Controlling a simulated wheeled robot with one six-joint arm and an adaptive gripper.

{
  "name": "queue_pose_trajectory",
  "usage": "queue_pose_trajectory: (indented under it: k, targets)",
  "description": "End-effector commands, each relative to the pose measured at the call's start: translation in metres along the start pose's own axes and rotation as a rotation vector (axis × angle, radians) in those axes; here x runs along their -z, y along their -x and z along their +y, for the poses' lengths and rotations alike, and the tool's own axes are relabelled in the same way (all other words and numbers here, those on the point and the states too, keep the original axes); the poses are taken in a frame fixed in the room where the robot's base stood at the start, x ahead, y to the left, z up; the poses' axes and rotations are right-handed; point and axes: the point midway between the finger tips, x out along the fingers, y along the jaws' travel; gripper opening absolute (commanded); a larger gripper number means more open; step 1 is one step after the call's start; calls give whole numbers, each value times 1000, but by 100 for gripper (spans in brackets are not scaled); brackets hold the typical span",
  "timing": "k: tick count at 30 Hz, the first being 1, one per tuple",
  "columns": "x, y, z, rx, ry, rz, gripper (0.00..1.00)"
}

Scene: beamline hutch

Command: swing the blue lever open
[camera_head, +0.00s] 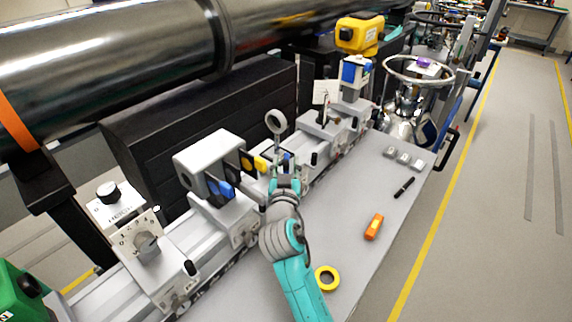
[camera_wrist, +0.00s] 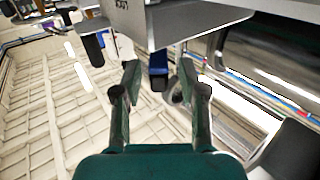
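A round ring mount (camera_head: 276,122) stands close behind my gripper. An orange tool (camera_head: 374,227), yellow tape (camera_head: 327,278) and a black pen (camera_head: 404,188) lie on the worktop (camera_head: 350,200).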

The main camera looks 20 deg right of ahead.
Motion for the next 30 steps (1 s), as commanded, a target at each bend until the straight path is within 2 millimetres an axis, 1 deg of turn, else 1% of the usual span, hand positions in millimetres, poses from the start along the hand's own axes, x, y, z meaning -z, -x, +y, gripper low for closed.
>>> queue_pose_trajectory:
  k: [5, 8, 11, 21, 25, 30]
  targets:
    - [0, 1, 0, 0, 0, 1, 42]
    - [0, 7, 0, 1, 0, 1, 42]
    - [-1, 20, -1, 1, 2, 0, 42]
    - [0, 86, -1, 2, 1, 0, 42]
    - [-1, 104, -1, 2, 0, 0, 42]
    - [0, 118, 0, 1, 1, 1, 42]
